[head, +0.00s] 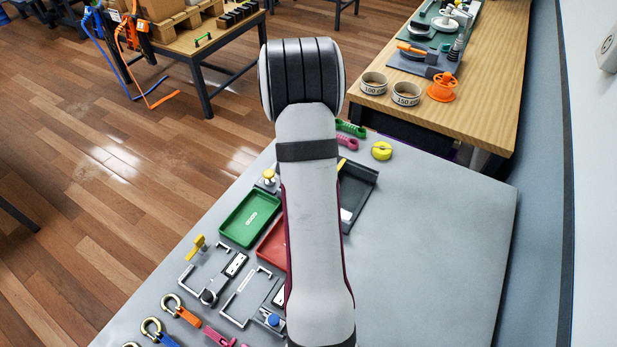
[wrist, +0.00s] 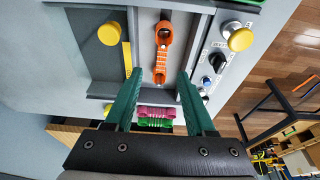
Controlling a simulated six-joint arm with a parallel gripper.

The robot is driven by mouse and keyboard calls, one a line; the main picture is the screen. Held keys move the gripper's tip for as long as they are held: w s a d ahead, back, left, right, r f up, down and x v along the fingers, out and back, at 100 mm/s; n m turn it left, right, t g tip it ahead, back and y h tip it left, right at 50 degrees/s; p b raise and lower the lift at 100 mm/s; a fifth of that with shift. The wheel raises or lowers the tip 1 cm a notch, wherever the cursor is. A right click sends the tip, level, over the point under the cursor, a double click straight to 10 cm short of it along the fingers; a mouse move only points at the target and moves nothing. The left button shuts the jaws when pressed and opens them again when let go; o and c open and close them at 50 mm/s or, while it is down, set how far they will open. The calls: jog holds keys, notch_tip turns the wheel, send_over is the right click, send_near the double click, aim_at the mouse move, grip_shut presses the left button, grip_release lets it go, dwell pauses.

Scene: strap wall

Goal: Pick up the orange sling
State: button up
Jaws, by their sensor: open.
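The orange sling (wrist: 162,48) shows in the wrist view as a narrow orange strap with pale stripes and a loop at its far end. It lies lengthwise in a grey tray (wrist: 202,5). My gripper (wrist: 159,72) is open, its two green fingers apart, with the sling's near end between and beyond the fingertips in the picture. I cannot tell how high the fingers are above it. In the head view my arm covers the gripper and the sling; part of the dark tray (head: 362,183) shows beside the arm.
A pink strap (wrist: 157,111) and a green strap (wrist: 156,123) lie near the gripper's base in the wrist view. A green tray (head: 250,217) and hooks are left of my arm. The table's right side (head: 430,240) is clear.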

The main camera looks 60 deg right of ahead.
jog(key=x, duration=0.6)
jog(key=shift+w+f, duration=0.1)
jog(key=shift+f, duration=0.1)
grip_shut()
